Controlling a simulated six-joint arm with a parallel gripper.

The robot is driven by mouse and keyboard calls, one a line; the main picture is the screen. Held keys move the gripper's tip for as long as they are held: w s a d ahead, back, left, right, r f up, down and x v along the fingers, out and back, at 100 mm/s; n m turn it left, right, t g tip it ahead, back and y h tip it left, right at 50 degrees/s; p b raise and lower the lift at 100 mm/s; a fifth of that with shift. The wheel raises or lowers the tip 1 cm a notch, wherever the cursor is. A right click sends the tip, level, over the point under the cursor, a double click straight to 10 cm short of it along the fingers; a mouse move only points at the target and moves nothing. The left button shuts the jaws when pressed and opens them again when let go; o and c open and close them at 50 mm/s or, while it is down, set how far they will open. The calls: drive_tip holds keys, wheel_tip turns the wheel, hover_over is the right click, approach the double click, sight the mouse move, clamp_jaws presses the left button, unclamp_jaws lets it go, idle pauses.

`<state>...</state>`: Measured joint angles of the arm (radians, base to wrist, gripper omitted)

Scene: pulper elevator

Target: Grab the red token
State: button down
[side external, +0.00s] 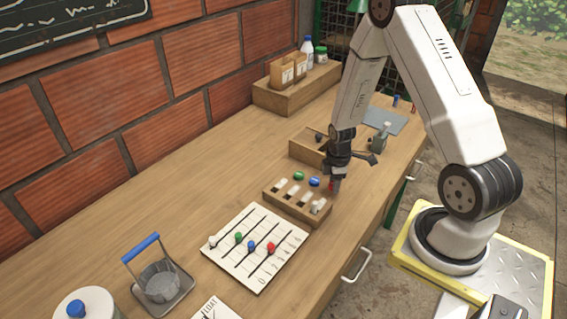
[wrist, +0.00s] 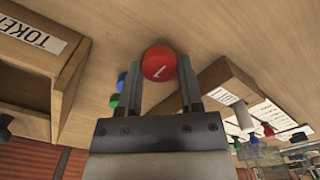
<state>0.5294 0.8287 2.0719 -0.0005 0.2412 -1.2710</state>
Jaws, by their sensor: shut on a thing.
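The red token (wrist: 159,64), a disc with a white mark on its face, sits between the two fingers of my gripper (wrist: 162,66) in the wrist view. My gripper (side external: 335,185) is shut on it, and a bit of red shows at the fingertips in the side external view. The gripper points down just right of the wooden slotted block (side external: 297,201). A green token (side external: 298,176) and a blue token (side external: 314,182) are behind that block. They also show left of the fingers in the wrist view, green (wrist: 114,101) and blue (wrist: 122,80).
A wooden box (wrist: 33,90) labelled with "TOKE..." is near the gripper. A white slider board (side external: 236,262) with coloured knobs lies in front of the block. A blue-handled holder (side external: 157,284) stands front left. Bare bench lies left of the block.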

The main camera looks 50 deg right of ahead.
drive_tip(key=shift+r, duration=3.85)
